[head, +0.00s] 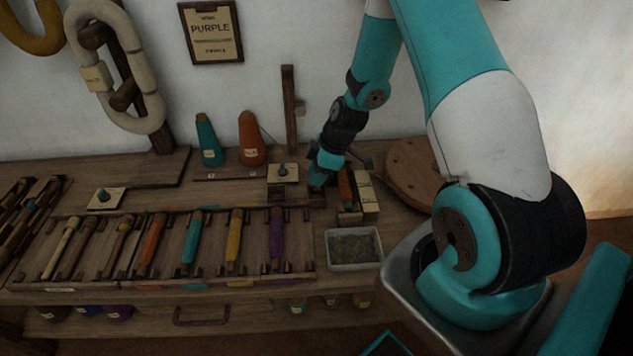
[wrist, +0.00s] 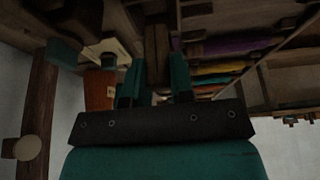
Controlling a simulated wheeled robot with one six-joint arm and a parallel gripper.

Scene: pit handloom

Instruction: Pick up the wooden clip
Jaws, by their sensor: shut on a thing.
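The wooden clip (wrist: 157,45) is a small brown piece between the two teal fingers of my gripper (wrist: 156,78) in the wrist view. The fingers are shut on it, one on each side. In the head view my gripper (head: 318,184) points down at the back right of the wooden bench (head: 225,178), by a small dark wooden stand. The clip cannot be made out there, and whether it touches the bench is not clear.
A rack of coloured bobbins (head: 190,240) lies left of my gripper. An orange cone (head: 251,140) and a teal cone (head: 208,140) stand behind. A grey tray (head: 329,265) is in front, a round wooden disc (head: 415,165) to the right. A wooden post (head: 290,110) rises behind.

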